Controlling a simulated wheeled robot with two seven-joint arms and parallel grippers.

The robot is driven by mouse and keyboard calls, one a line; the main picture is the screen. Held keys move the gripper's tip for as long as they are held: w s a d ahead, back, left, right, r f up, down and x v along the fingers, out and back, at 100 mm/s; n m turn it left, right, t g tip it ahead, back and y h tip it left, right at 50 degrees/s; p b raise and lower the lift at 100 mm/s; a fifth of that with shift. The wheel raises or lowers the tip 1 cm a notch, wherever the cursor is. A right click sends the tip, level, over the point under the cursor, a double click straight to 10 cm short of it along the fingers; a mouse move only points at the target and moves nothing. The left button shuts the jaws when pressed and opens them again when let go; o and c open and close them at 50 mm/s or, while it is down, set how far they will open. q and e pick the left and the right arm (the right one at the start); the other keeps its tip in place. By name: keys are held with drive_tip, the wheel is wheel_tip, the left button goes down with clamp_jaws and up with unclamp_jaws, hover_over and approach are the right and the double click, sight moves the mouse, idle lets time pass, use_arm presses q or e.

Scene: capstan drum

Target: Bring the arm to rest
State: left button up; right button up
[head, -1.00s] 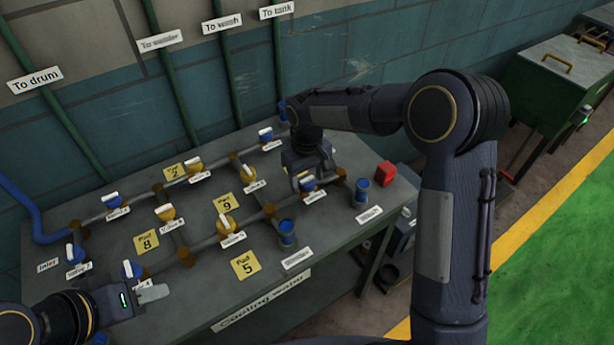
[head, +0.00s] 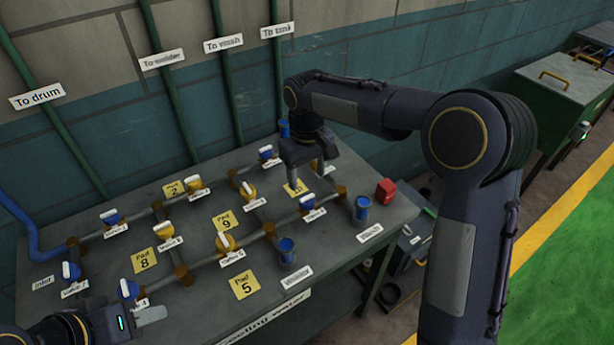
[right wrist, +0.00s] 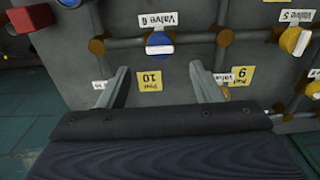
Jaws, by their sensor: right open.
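My right arm (head: 470,140) reaches in from the right and bends down over the pipe table. Its gripper (head: 309,178) is open and empty above the table, near the yellow Pad 10 plate (head: 295,188). In the right wrist view the two fingers stand well apart (right wrist: 160,78), with Pad 10 (right wrist: 150,82) seen between them. The blue Valve 6 (right wrist: 160,43), with a white handle, lies beyond the fingertips and apart from them; it also shows in the head view (head: 307,203). My left gripper (head: 150,315) is at the lower left near a blue valve (head: 129,289); its jaw gap is unclear.
The grey table (head: 330,235) carries pipes with several blue and yellow valves. The tiled wall (head: 400,70) is close behind.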

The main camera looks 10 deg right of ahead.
idle(0.3)
drive_tip(key=s+d+r+m+t+y, duration=0.1)
drive_tip(key=s+d+r, duration=0.1)
drive_tip(key=s+d, duration=0.3)
drive_tip(key=s+d+r+m+t+y, duration=0.1)
drive_tip(key=s+d+r+m, duration=0.1)
drive_tip(key=s, duration=0.6)
drive_tip(key=s+d+r+m+t+y, duration=0.1)
drive_tip(key=s+d+r, duration=0.25)
drive_tip(key=s, duration=0.25)
drive_tip(key=s+f+m+t, duration=0.2)
drive_tip(key=s+f, duration=0.2)
drive_tip(key=s, duration=0.5)
drive_tip(key=shift+s+a+f+t+y, duration=0.2)
drive_tip(key=shift+s+f+t+y, duration=0.1)
drive_tip(key=shift+f+y, duration=0.1)
drive_tip(key=shift+r, duration=0.1)
